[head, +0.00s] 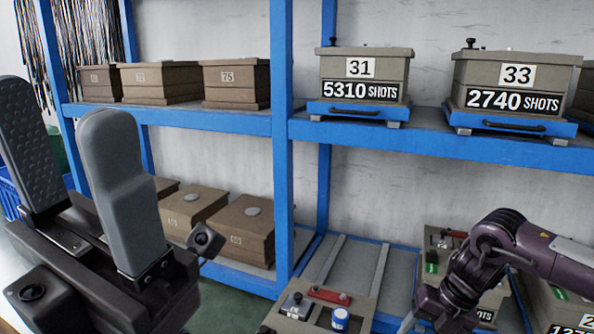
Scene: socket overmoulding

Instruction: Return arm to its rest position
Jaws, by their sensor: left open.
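My left gripper (60,110) fills the left side of the head view, close to the camera. Its two grey padded fingers point up and stand apart, with nothing between them. It is in front of the blue rack (281,150) and touches nothing that I can see. My right arm, dark purple, comes in from the right edge and bends down at the lower right. Its gripper is not visible.
Moulds 31 (361,68) and 33 (510,75) sit on blue trays on the upper shelf. Brown boxes (235,82) stand to their left. More moulds stand behind my right arm.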

